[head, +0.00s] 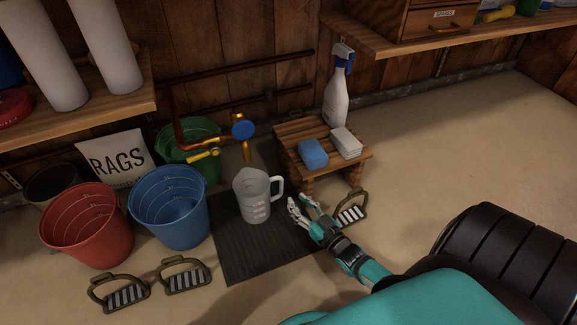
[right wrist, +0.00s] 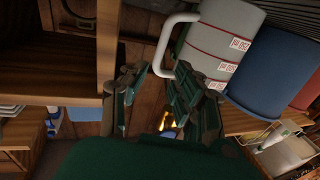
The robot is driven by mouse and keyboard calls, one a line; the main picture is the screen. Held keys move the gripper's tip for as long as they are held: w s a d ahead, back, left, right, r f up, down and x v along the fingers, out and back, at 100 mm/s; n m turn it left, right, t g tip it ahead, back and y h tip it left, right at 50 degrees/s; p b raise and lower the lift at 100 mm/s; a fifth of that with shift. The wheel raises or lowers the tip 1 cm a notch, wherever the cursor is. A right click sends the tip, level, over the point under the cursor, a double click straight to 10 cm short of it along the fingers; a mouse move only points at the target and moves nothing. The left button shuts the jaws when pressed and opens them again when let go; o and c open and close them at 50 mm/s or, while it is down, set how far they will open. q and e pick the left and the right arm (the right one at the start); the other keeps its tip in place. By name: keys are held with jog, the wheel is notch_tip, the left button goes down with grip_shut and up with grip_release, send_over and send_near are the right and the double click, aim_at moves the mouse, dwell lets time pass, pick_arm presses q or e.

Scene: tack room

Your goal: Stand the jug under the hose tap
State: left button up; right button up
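The jug (head: 252,198), light grey and translucent with red markings, stands upright on a dark ribbed mat (head: 262,256), its handle to the right. The hose tap (head: 246,150) is brass with a blue wheel; its spout shows just above the jug's back rim, but I cannot tell whether it is directly over the opening. My right gripper (head: 299,203) is open and empty, just right of the handle. In the right wrist view the jug (right wrist: 222,42) and its white handle lie beyond my parted fingertips (right wrist: 160,88). My left gripper is not in view.
A wooden stool (head: 296,134) with a blue sponge, a white block and a spray bottle (head: 337,95) stands behind right. A stirrup (head: 351,212) lies beside my gripper. Blue (head: 170,222) and red (head: 86,226) buckets stand left. Open floor lies right.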

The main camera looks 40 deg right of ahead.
jog(key=shift+s+p, duration=0.3)
jog(key=shift+s, duration=0.95)
